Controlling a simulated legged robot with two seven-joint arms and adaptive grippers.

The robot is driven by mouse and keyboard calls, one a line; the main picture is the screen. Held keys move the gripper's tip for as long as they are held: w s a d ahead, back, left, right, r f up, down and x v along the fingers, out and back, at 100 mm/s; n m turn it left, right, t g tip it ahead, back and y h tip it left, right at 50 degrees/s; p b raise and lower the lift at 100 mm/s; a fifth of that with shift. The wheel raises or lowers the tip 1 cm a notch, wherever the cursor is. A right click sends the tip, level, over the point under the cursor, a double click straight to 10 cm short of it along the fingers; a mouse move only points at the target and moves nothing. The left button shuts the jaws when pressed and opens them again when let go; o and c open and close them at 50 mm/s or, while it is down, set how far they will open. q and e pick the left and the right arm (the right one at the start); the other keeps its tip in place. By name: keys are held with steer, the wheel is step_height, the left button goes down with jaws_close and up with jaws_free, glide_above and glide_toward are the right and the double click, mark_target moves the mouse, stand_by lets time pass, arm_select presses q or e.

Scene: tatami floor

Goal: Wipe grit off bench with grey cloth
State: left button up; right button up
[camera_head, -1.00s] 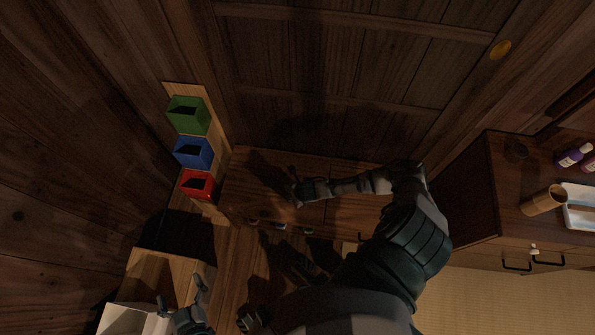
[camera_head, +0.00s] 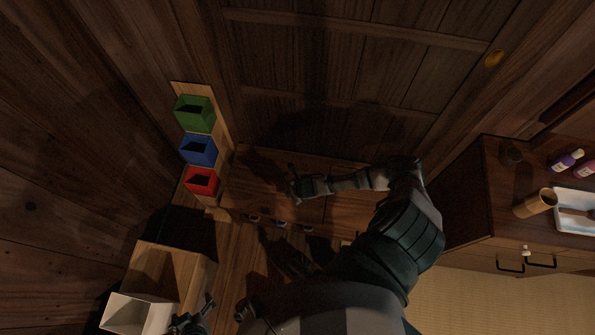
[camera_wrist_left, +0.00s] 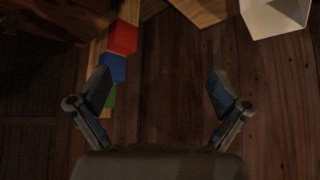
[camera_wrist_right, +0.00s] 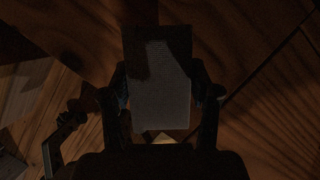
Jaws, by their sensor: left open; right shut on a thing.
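The wooden bench (camera_head: 337,208) lies below the dark panelled wall in the head view. My right gripper (camera_head: 292,188) is over the bench. In the right wrist view it is shut on the grey cloth (camera_wrist_right: 162,100), a flat pale rectangle partly in shadow between the fingers. Whether the cloth touches the bench is unclear. My left gripper (camera_head: 195,314) is low at the bottom left, beside a white box. In the left wrist view its fingers are spread wide with nothing between them. I cannot make out any grit in the dim light.
Green (camera_head: 194,113), blue (camera_head: 198,149) and red (camera_head: 202,181) open bins stand on a board left of the bench. A white box (camera_head: 138,314) and a wooden box (camera_head: 196,272) are at lower left. A cabinet (camera_head: 470,215) with bottles and a tray stands right.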

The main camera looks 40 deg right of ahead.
steer(key=shift+a+r, duration=0.2)
steer(key=shift+r, duration=0.2)
steer(key=shift+r+p, duration=0.1)
steer(key=shift+p, duration=0.2)
steer(key=shift+d+r+p, duration=0.2)
steer(key=shift+d+p, duration=0.2)
steer(key=shift+a+r+p, duration=0.3)
steer(key=shift+r+p, duration=0.15)
steer(key=shift+r, duration=0.05)
arm_select(q)
steer(key=s+a+f+g+y, duration=0.1)
steer(key=s+a+g, duration=0.2)
steer(key=s, duration=0.5)
steer(key=shift+s+f+g, duration=0.2)
steer(key=shift+s+g, duration=0.1)
steer(key=shift+g, duration=0.6)
arm_select(e)
steer(key=shift+d, duration=0.1)
arm_select(q)
steer(key=shift+d, duration=0.1)
arm_select(e)
steer(key=shift+d+f, duration=0.1)
